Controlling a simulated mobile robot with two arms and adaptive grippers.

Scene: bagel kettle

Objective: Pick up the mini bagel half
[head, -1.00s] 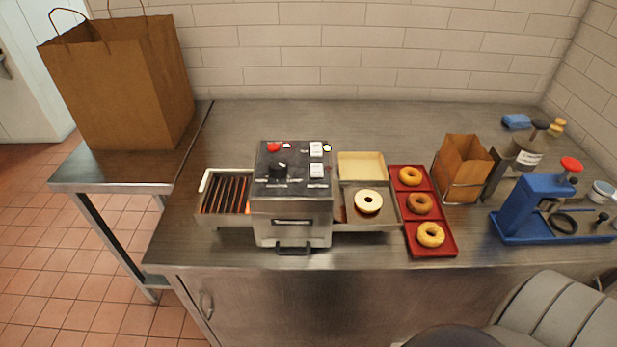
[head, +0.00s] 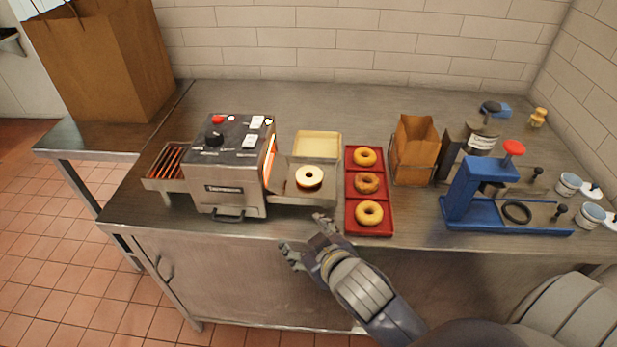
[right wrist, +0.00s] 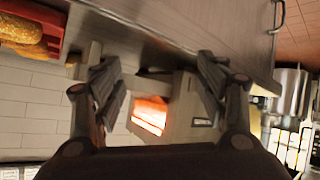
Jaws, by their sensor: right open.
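A pale, cut-side-up mini bagel half (head: 309,177) lies on the metal outlet tray (head: 290,194) at the right side of the toaster (head: 236,167). My right gripper (head: 305,238) is open and empty in front of the counter's front edge, below and apart from the bagel half. In the right wrist view the two fingers of my right gripper (right wrist: 158,85) stand wide apart, with the toaster's glowing opening (right wrist: 150,114) showing between them. The bagel half cannot be made out in that view. My left gripper is not in view.
A red tray (head: 385,234) with three whole bagels stands right of the outlet tray. A cream box (head: 317,145) sits behind it. Farther right are a paper bag (head: 415,150) and a blue press (head: 470,196). The counter behind the toaster is clear.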

